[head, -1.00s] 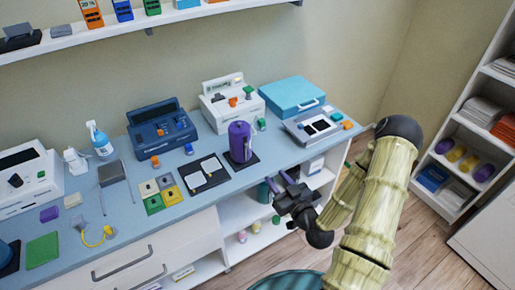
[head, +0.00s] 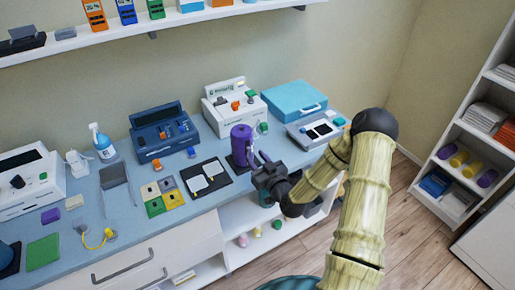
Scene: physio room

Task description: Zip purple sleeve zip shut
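The purple sleeve (head: 240,142) stands upright on a dark base near the front edge of the blue-grey counter. Its zip is too small to make out in the head view. My gripper (head: 257,168) is at the sleeve's lower right side, very close to it. I cannot tell whether it touches the sleeve. The fingers point towards the sleeve and look apart, with nothing clearly between them.
A dark mat with white pads (head: 220,182) lies left of the sleeve. A white device (head: 223,118) stands behind it, and a grey device (head: 312,132) and blue case (head: 294,101) are to the right. Open shelves are below the counter.

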